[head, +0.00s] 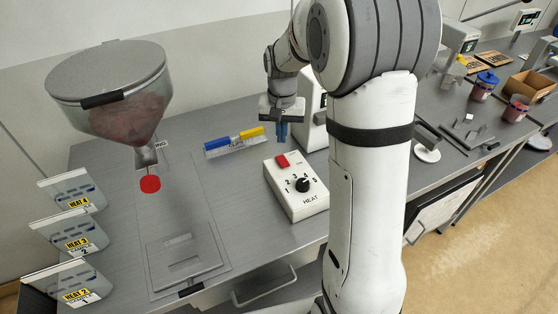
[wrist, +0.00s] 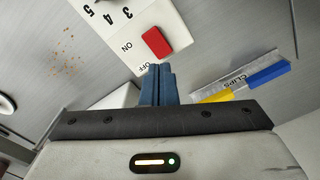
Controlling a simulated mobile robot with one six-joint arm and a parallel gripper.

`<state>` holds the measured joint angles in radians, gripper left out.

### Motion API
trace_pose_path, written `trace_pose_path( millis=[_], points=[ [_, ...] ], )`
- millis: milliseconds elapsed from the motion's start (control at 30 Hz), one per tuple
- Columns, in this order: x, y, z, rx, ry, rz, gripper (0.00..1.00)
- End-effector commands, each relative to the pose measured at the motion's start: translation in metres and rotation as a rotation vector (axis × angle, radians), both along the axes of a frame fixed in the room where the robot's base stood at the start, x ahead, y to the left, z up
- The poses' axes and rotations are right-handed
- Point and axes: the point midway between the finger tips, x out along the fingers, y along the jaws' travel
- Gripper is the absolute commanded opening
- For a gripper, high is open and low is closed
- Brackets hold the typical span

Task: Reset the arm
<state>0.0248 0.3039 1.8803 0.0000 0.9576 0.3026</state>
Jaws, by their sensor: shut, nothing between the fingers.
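My gripper (head: 282,132) hangs above the grey bench, behind the heat control box in the head view. Its blue fingers (wrist: 157,84) are together and empty in the wrist view. The white heat control box (head: 312,200) has a red switch (head: 282,161) and a black dial (head: 302,185) with numbers around it. The red switch also shows in the wrist view (wrist: 156,43), just beyond the fingertips, between ON and OFF labels. The gripper looks apart from the box.
A clips holder (head: 236,146) with a blue and a yellow clip lies left of my gripper. A hopper (head: 120,95) with a red disc stands at left, near several labelled trays (head: 75,236). Jars (head: 484,86) and a cardboard box (head: 530,86) are at right.

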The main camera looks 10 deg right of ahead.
Motion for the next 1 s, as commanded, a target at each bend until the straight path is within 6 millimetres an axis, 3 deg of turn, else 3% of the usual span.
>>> trace_pose_path(
  millis=[300,467,800,1000],
  points=[
    [0.000,0.000,0.000,0.000,-0.001,0.001,0.00],
    [-0.014,0.001,0.014,-0.001,-0.021,0.019,0.00],
    [-0.105,0.007,0.070,-0.013,-0.134,0.144,0.00],
    [-0.165,0.009,0.084,-0.026,-0.200,0.221,0.00]
  ],
)
